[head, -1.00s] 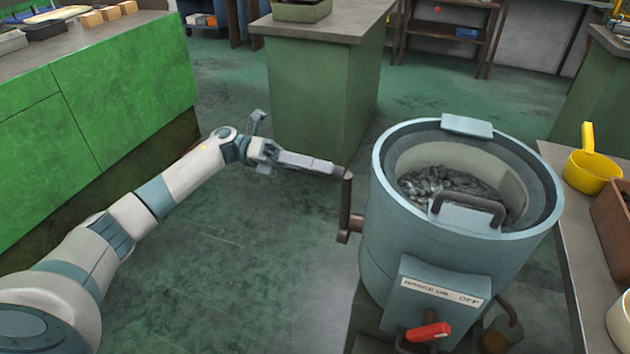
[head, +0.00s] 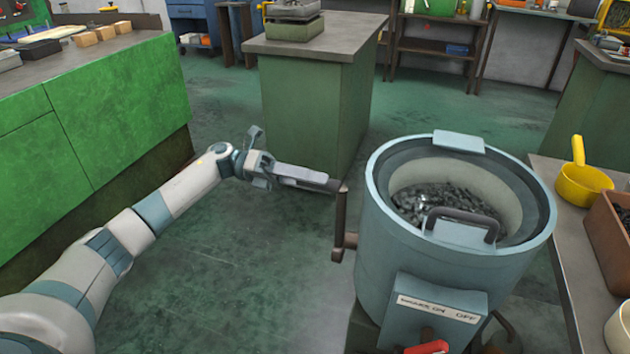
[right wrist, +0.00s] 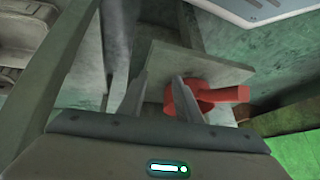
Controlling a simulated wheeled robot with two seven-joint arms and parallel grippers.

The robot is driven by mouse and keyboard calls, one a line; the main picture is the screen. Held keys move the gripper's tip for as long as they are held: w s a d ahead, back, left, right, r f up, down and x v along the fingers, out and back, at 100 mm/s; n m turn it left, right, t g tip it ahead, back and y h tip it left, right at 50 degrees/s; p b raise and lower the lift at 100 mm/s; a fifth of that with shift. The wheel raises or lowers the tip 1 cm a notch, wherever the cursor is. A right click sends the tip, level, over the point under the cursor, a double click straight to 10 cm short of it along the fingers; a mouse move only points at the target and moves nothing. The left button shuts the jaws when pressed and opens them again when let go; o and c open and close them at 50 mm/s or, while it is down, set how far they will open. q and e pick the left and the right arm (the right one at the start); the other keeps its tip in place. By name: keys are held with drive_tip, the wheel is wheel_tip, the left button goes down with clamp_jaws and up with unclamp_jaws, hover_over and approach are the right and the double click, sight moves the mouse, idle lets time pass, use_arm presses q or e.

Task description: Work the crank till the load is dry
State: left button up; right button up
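The spin machine (head: 385,230) is a blue-grey round tub standing right of centre in the head view. Dark grey lumps, the load (head: 440,200), lie in its pale inner basket; I cannot tell whether they are wet. A brown crank (head: 340,220) stands upright on the tub's left side. My left gripper (head: 336,186) is shut at the top of the crank, on its handle. My right gripper (right wrist: 158,95) shows only in the right wrist view, its fingers apart with nothing between them. A red lever (right wrist: 210,97) is just beside and beyond its right finger.
A red handle (head: 428,347) shows below the label plate (head: 437,308) on the tub's front. A bench at right holds a yellow scoop (head: 583,180) and a brown bin (head: 612,240). Green cabinets (head: 110,110) stand at left. The floor (head: 240,270) between is clear.

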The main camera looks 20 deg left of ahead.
use_arm(q)
drive_tip(key=shift+a, duration=0.15)
drive_tip(key=shift+a, duration=0.6)
use_arm(e)
drive_tip(key=shift+w, duration=0.1)
drive_tip(key=a, duration=0.1)
drive_tip(key=w+t+b, duration=0.1)
drive_tip(key=a+r+y+b, duration=0.1)
drive_tip(key=shift+w+a+t, duration=0.25)
drive_tip(key=shift+a+t, duration=0.05)
drive_tip(key=shift+a, duration=0.05)
use_arm(q)
drive_tip(key=s+a, duration=0.1)
drive_tip(key=a, duration=1.5)
drive_tip(key=shift+b, duration=0.3)
use_arm(e)
drive_tip(key=shift+w+a+r+t, duration=0.2)
drive_tip(key=shift+a+r+t, duration=0.05)
drive_tip(key=shift+t, duration=0.05)
use_arm(q)
drive_tip(key=shift+d, duration=0.1)
use_arm(e)
drive_tip(key=shift+d, duration=0.15)
